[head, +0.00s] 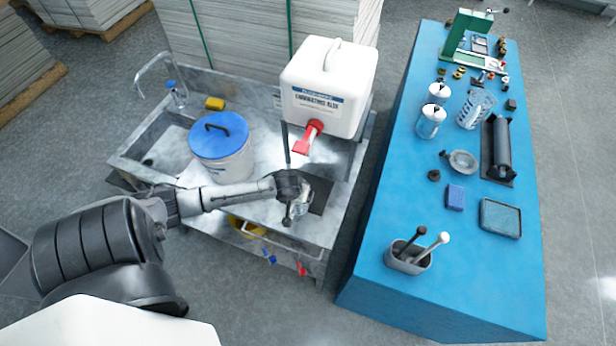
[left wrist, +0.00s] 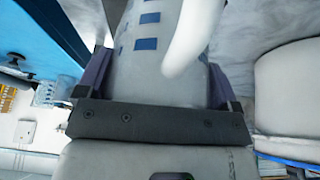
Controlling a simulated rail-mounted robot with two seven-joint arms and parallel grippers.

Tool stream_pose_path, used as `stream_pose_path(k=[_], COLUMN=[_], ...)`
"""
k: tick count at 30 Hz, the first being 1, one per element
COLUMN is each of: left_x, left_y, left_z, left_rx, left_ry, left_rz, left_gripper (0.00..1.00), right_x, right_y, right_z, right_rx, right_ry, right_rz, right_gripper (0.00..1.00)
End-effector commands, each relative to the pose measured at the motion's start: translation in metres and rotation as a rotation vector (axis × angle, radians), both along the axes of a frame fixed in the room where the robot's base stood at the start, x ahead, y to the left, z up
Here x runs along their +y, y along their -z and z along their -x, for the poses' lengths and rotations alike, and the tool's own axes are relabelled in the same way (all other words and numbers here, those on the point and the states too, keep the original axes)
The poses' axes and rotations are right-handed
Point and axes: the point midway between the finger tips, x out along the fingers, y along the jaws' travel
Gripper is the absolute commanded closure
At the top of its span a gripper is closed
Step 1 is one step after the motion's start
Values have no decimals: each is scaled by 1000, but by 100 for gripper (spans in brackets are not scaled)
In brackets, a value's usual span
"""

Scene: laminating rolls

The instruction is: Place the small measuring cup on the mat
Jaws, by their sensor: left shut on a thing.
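The small measuring cup (head: 301,208), clear with blue marks, is in my left gripper (head: 290,192) at the front of the steel sink bench, below the canister's red tap. In the left wrist view the cup (left wrist: 145,75) fills the space between the two fingers, which are shut on it. A white curved shape crosses the cup there; I cannot tell whether it is its handle. A dark flat patch, apparently the mat (head: 321,194), lies on the bench just right of the cup. The gripper partly hides the cup in the head view. My right gripper is not in view.
The white canister (head: 328,85) with its red tap (head: 308,138) stands over the bench. A blue-lidded bucket (head: 221,150) stands left of my gripper. The blue table (head: 400,190) at right holds a larger measuring jug (head: 476,108), bottles, a roller and a tray (head: 500,217).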

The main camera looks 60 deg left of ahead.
Motion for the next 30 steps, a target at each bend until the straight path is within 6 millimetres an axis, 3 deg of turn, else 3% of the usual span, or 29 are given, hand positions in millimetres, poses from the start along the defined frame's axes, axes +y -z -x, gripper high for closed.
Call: stream_pose_path(k=[3,14,21,30], left_x=[13,29,50,49], left_y=[-1,0,0,15], left_z=[-19,-40,-68,-66], left_rx=[-2,0,-1,0], left_ry=[-2,0,-1,1], left_rz=[-1,0,0,0], left_gripper=[42,42,42,42], right_x=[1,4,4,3], right_y=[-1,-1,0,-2], right_z=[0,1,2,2], right_rx=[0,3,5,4], right_ry=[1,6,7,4], right_rz=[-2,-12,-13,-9], right_gripper=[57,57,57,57])
